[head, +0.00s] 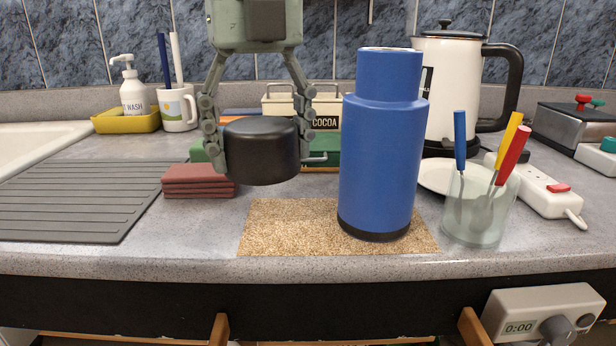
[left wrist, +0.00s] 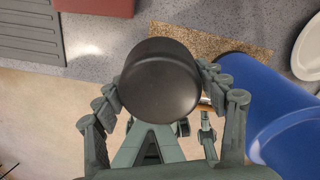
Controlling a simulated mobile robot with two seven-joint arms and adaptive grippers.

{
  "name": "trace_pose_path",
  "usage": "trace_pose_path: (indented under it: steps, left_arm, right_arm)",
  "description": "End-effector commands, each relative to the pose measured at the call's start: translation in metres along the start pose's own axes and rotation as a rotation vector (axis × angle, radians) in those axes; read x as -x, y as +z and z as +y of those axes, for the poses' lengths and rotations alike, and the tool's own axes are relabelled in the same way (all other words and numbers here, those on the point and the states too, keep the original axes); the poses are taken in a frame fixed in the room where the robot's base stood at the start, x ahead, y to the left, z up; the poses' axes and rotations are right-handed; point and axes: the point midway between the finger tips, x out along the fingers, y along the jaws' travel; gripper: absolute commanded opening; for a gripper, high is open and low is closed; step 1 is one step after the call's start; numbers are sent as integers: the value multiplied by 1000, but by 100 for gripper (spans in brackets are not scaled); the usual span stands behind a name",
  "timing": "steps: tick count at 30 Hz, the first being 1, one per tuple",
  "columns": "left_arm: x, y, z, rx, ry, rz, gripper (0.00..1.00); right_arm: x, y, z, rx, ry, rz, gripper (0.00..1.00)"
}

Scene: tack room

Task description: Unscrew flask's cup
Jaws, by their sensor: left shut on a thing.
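A blue flask (head: 378,150) stands upright on a cork mat (head: 290,228), its black base on the mat. Its top shows a pale rim with no cup on it. My left gripper (head: 262,158) is shut on the black cup (head: 260,150), holding it in the air to the left of the flask, apart from it. In the left wrist view the cup (left wrist: 160,79) sits between the fingers of my left gripper (left wrist: 163,88), with the flask (left wrist: 275,115) to its right. My right gripper is not in view.
Folded red cloths (head: 198,181) and a grey drain mat (head: 70,203) lie left. A glass (head: 478,212) with coloured-handled tools, a plate (head: 440,176) and a kettle (head: 448,85) stand right of the flask. A cocoa tin (head: 326,108) is behind.

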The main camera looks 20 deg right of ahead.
Motion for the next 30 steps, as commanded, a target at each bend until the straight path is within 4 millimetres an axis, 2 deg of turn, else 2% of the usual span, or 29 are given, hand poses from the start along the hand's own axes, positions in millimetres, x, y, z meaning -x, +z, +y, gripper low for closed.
trace_pose_path:
  steps: [1,4,9,18,30]
  left_arm:
    - [-5,-1,-11,-2,4,1,36]
    - [-16,-2,-29,-2,3,0,36]
    - [-26,-2,-43,0,0,0,36]
    - [-62,-2,-43,0,1,1,36]
    - [-68,-2,-44,0,-1,0,36]
  right_arm:
    - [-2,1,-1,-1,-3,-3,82]
    - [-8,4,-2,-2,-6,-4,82]
    - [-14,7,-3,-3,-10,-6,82]
    - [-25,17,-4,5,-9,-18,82]
    - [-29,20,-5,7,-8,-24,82]
